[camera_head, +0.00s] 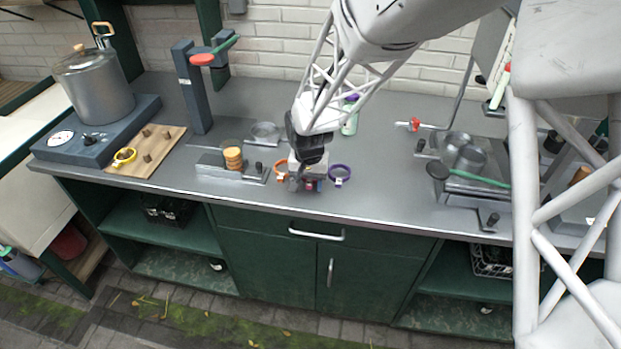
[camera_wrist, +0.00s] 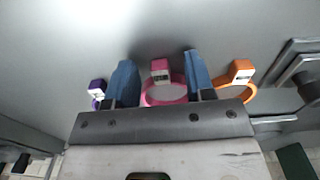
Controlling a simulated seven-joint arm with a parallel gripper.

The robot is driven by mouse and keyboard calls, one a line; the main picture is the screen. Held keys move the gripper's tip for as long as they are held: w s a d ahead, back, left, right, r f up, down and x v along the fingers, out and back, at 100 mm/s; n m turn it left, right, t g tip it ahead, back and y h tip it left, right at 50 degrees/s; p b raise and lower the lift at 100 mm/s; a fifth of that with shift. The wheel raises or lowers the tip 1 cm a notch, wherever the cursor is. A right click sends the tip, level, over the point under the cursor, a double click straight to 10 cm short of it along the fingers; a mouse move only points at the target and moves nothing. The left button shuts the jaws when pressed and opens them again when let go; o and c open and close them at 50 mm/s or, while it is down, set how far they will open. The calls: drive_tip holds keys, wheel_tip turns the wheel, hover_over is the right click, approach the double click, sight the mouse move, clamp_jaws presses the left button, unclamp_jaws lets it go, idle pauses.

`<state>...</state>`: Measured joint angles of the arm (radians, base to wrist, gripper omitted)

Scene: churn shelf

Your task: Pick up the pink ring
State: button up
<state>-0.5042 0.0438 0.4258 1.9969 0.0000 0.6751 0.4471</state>
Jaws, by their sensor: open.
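The pink ring (camera_wrist: 166,94) lies on the grey counter in the wrist view, with a pink-and-white tag block on its far side. My gripper (camera_wrist: 158,80) is open, with one blue finger on each side of the pink ring. Whether the fingers touch it cannot be told. The near part of the ring is hidden behind the gripper body. In the head view my gripper (camera_head: 307,183) is low over the counter and covers most of the pink ring.
An orange ring (camera_wrist: 237,92) lies close beside the right finger in the wrist view. A purple ring (camera_head: 340,174) lies on the other side. A scale with an orange stack (camera_head: 233,158) stands to the left in the head view. The counter's front edge is near.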

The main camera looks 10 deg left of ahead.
sight(309, 185)
drive_tip(key=shift+c, duration=0.2)
clamp_jaws()
drive_tip(key=shift+r, duration=0.1)
drive_tip(key=shift+r, duration=0.75)
wheel_tip(309, 185, up, 2)
drive_tip(key=shift+r, duration=0.1)
drive_tip(key=s+d, duration=0.3)
drive_tip(key=s, duration=0.4)
drive_tip(key=s+d+r, duration=0.1)
drive_tip(key=s+d, duration=0.3)
drive_tip(key=s, duration=0.3)
drive_tip(key=shift+d, duration=0.25)
drive_tip(key=shift+r, duration=0.1)
